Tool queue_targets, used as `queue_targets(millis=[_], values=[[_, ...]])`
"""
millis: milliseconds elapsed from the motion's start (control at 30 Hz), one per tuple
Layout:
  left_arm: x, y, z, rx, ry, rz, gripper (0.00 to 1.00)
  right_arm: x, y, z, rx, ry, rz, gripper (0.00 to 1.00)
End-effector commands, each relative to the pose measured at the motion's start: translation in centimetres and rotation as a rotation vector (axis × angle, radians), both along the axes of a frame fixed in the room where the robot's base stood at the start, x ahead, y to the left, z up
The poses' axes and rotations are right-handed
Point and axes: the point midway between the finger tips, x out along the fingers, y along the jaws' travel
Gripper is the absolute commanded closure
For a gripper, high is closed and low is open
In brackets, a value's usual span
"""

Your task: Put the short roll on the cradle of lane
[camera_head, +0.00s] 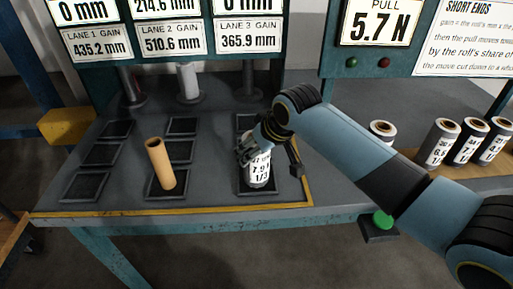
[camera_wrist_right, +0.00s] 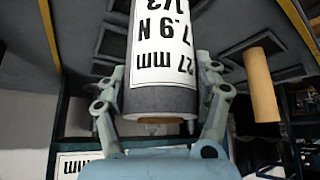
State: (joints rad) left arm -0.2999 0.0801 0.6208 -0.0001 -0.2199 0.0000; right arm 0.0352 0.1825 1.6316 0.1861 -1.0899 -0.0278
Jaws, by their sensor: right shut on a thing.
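My right gripper (camera_head: 258,150) is shut on a grey roll (camera_head: 258,174) with a white label, with 7.9 N and 1/3 legible. The roll is upright over the front square pad of the right column; I cannot tell if it touches the pad. The right wrist view shows both fingers (camera_wrist_right: 163,100) against the sides of the roll (camera_wrist_right: 160,60). Behind the pads are a dark post at left (camera_head: 131,85), a white roll-like cylinder in the middle (camera_head: 188,80) and a partly hidden post at right (camera_head: 248,82). No cradle is clearly identifiable. My left gripper is out of view.
A tan tube (camera_head: 160,163) leans on the middle column's front pad. Several labelled grey rolls (camera_head: 437,142) stand on the right shelf. Lane gain signs (camera_head: 172,42) hang above. A yellow edge (camera_head: 170,211) bounds the table front. The left pads (camera_head: 86,186) are bare.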

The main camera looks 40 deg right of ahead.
Motion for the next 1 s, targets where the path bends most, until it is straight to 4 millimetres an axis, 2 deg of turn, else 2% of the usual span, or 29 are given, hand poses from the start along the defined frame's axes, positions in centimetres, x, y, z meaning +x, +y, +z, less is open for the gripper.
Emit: queue_targets(millis=[100,133,333,667,767,1000], values=[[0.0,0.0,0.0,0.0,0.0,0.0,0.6,0.0,0.0,-0.2,0.0,0.0,0.0,0.73],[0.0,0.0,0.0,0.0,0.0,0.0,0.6,0.0,0.0,-0.2,0.0,0.0,0.0,0.33],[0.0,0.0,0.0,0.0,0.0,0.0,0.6,0.0,0.0,-0.2,0.0,0.0,0.0,0.07],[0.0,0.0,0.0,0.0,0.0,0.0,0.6,-0.1,0.0,0.2,0.0,0.0,0.0,0.07],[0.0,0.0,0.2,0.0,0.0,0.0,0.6,-0.8,-0.1,1.2,-0.001,0.0,0.0,0.07],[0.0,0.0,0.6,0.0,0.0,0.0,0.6,-3.7,-0.1,5.8,-0.002,-0.002,0.001,0.07]])
